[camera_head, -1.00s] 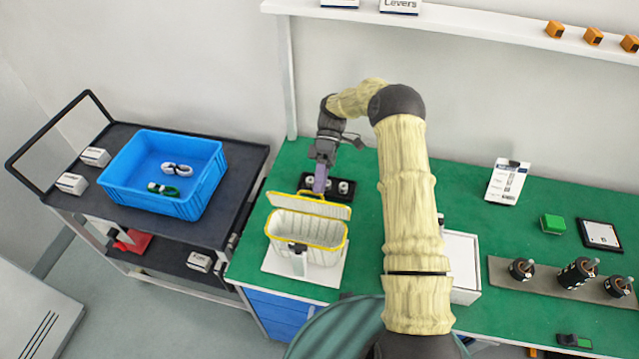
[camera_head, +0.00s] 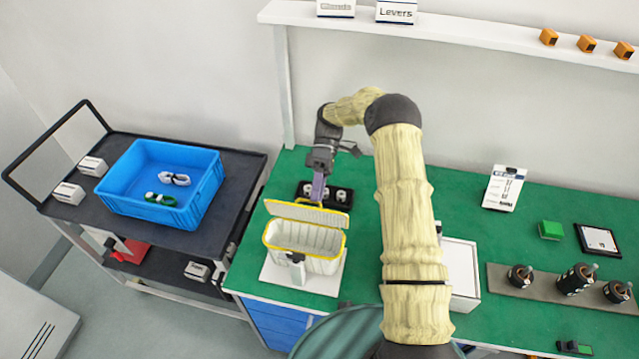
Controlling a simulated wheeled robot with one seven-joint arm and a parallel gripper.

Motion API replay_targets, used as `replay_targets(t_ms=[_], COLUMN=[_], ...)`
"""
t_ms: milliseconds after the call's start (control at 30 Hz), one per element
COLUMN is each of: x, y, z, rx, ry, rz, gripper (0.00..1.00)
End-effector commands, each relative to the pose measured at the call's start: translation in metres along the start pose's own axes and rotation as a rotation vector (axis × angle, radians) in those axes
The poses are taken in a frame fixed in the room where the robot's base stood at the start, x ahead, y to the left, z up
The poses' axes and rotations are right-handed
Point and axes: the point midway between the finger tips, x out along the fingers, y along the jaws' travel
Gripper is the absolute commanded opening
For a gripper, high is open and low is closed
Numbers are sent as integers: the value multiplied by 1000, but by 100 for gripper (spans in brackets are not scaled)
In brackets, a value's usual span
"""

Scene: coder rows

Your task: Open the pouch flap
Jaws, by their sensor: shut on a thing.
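The pouch (camera_head: 315,265) is a cream, ribbed, open-topped container with a yellow rim, on a white plate (camera_head: 275,277) at the left end of the green bench. Its flap (camera_head: 300,213) stands raised at the back edge, and the pouch's pale inside shows. My gripper (camera_head: 318,190) is just behind the flap's upper edge, pointing down with its purple fingers. It is shut on the flap's yellow edge loop, though the contact is small and partly hidden. A dark clip-like part (camera_head: 296,258) is on the pouch's front.
A black tray with white round parts (camera_head: 338,195) lies right behind the flap. A white box (camera_head: 460,270) stands right of my arm. A blue crate (camera_head: 160,180) sits on the cart at left. A shelf (camera_head: 440,32) runs above the bench.

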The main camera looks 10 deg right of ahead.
Motion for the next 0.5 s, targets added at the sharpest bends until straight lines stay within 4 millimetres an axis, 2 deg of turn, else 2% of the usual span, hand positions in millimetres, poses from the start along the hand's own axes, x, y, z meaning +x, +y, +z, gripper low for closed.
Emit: replay_targets(t_ms=[33,100,500], x=[4,-1,-51], y=[9,10,0], z=[3,3,1], rx=[8,8,1], ry=[-4,-3,0], rz=[6,7,4], gripper=[38,30,30])
